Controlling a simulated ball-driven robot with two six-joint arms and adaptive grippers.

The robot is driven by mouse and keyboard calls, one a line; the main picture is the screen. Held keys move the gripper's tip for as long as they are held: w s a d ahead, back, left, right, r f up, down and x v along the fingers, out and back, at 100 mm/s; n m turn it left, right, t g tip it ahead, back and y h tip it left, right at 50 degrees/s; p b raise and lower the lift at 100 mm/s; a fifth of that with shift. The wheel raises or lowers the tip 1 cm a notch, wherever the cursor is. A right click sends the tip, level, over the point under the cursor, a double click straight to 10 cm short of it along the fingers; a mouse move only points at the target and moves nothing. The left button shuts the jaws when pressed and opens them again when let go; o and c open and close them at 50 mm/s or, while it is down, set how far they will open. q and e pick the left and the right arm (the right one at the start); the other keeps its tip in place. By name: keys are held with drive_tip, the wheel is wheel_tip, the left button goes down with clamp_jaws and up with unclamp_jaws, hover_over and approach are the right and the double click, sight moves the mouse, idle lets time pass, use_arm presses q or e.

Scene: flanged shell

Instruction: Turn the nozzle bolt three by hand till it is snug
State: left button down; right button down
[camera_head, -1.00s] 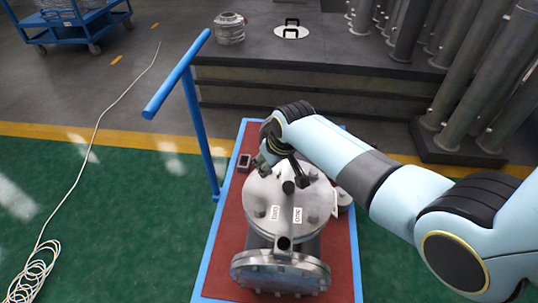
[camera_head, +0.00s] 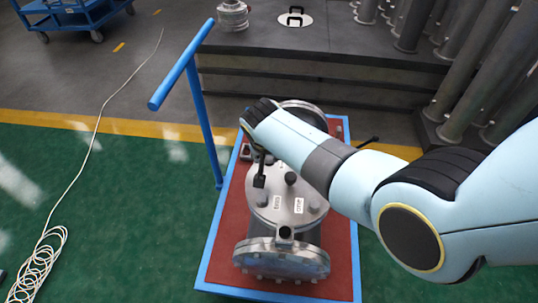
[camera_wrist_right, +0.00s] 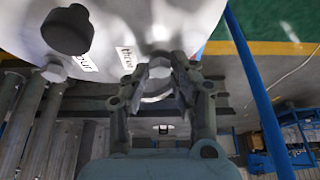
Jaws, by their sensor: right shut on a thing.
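The grey flanged shell (camera_head: 284,228) stands on the red cart top, with a round cover on top that carries bolt heads, a dark central knob (camera_head: 291,178) and small white labels. My right gripper (camera_head: 259,178) is over the left back part of the cover, with the arm coming in from the right. In the wrist view its fingers (camera_wrist_right: 153,80) are shut on a bright metal bolt head, nozzle bolt three (camera_wrist_right: 159,69), beside the label that reads three (camera_wrist_right: 127,60). The fingers hide part of the bolt. My left gripper is not in view.
The cart's blue handle (camera_head: 183,68) rises at the left of the red top (camera_head: 216,258). A dark stepped platform (camera_head: 330,75) with grey pipes stands behind. A white cable (camera_head: 88,150) lies on the green floor at left, which is otherwise mostly clear.

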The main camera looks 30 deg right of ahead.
sight(267, 172)
drive_tip(key=shift+w+r, duration=0.25)
drive_tip(key=c, duration=1.6)
unclamp_jaws()
drive_tip(key=o, duration=0.5)
drive_tip(key=shift+s, duration=0.15)
drive_tip(key=shift+f, duration=0.1)
drive_tip(key=v, duration=0.7)
drive_tip(key=shift+s+a+r, duration=0.1)
drive_tip(key=shift+r, duration=0.15)
